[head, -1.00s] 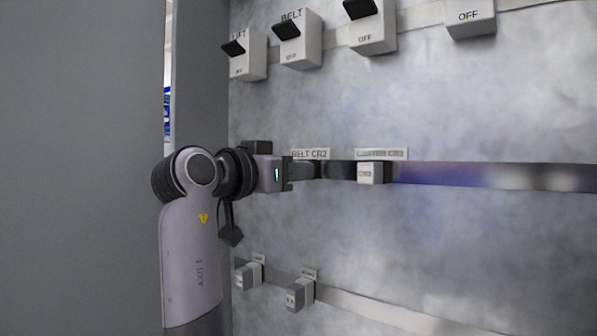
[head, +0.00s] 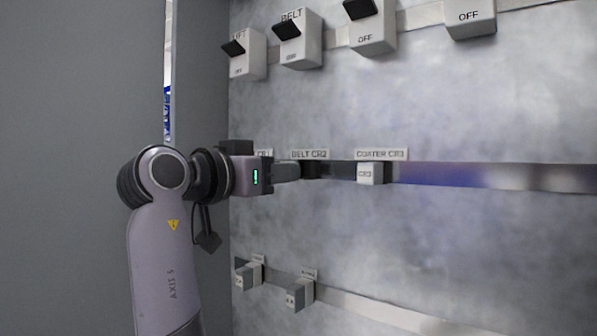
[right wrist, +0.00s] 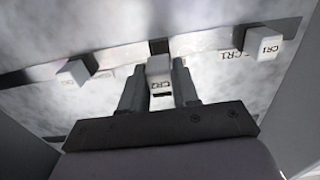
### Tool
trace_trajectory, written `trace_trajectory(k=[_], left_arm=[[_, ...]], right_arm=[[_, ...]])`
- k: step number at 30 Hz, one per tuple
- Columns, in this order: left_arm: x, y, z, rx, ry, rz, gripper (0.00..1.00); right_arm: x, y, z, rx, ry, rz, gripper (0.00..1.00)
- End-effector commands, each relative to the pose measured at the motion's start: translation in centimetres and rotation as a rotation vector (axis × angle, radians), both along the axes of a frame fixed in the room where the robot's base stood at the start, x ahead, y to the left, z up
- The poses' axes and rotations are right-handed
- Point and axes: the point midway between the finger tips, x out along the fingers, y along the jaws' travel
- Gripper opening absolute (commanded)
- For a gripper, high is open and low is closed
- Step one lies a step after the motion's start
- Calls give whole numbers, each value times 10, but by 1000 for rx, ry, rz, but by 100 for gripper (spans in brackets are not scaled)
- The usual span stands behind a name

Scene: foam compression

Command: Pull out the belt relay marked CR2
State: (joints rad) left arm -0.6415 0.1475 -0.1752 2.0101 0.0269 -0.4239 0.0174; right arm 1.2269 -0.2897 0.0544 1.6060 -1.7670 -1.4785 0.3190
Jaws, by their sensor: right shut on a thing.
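My right gripper (head: 287,172) is shut on the relay marked CR2. In the right wrist view the white block of the CR2 relay (right wrist: 158,72) sits between the two fingers (right wrist: 157,88). In the head view the fingers hide the relay. The BELT CR2 label (head: 309,154) is on the panel, with a dark socket (head: 311,169) below it. The relay appears clear of this socket, which also shows dark behind it in the right wrist view (right wrist: 159,46). My left gripper is not in view.
The CR3 relay (head: 370,173) sits on the rail right of the socket, under the COATER CR3 label (head: 381,154). The CR1 relay (right wrist: 262,44) is on the other side. Switch boxes (head: 300,42) line the top, and small blocks (head: 300,294) sit on the lower rail.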

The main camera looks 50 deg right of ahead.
Motion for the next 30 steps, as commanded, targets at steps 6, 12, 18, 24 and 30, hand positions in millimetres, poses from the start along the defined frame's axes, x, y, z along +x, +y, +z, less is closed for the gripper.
trace_trajectory(k=[6,12,18,24,30], left_arm=[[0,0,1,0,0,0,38],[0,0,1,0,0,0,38],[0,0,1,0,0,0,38],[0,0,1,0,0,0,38],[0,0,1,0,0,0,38]], right_arm=[[0,10,0,-1,1,2,0],[-1,17,0,-1,1,0,0],[-2,22,0,-1,1,1,0],[-2,23,0,-1,0,1,0],[-2,23,0,-1,0,1,0]])
